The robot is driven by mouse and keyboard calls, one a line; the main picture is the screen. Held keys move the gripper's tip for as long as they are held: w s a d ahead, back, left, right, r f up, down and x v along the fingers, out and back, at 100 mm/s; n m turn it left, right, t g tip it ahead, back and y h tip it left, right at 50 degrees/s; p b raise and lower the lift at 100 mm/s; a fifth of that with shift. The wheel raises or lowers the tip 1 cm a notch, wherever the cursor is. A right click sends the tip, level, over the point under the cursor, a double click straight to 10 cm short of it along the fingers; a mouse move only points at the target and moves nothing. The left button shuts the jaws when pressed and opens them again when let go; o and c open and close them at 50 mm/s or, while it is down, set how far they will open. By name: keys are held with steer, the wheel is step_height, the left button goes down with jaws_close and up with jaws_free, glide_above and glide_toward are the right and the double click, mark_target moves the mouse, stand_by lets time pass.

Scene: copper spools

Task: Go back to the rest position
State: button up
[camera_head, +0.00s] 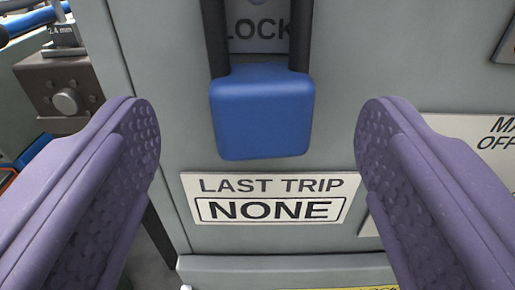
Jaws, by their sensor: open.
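My gripper (258,155) shows as two purple fingers with dimpled inner pads, one at the lower left and one at the lower right. The fingers are wide apart and nothing is held between them. Beyond the gap, a blue block-shaped handle (262,112) hangs on two black bars in front of a grey cabinet panel (150,60). The handle looks apart from both fingers. How far it is from the fingertips I cannot tell.
A white label (270,198) reading "LAST TRIP NONE" is below the handle. A partly hidden "LOCK" label (258,28) is behind the bars. Another label (480,140) is cut off at right. A dark metal block with a knob (65,101) stands at left.

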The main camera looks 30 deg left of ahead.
steer(key=shift+s, duration=0.1)
steer(key=p+v, duration=0.2)
steer(key=v, duration=0.6)
steer(key=w+d+r+m+h, duration=0.1)
steer(key=w+d+r, duration=0.2)
steer(key=w+r, duration=0.35)
steer(key=w+d+r+m+h, duration=0.1)
steer(key=w+d+r+h, duration=0.15)
steer(key=w+r, duration=0.4)
steer(key=d+r+m+t+h, duration=0.1)
steer(key=d+r, duration=0.3)
steer(key=r, duration=0.3)
steer(key=d+r, duration=0.4)
steer(key=r, duration=0.3)
steer(key=s+d+r+m+h, duration=0.1)
steer(key=s+d+r, duration=0.3)
steer(key=r, duration=0.3)
steer(key=s+d+r+m+h, duration=0.1)
steer(key=s+d+r+h, duration=0.1)
steer(key=s+d+r, duration=0.3)
steer(key=s+d+r+m+h, duration=0.1)
steer(key=s+d+r, duration=0.4)
steer(key=r, duration=0.5)
steer(key=shift+d+g+h, duration=0.2)
steer(key=shift+g+h, duration=0.15)
steer(key=shift+g, duration=0.05)
steer(key=shift+s, duration=0.1)
steer(key=shift+c, duration=0.4)
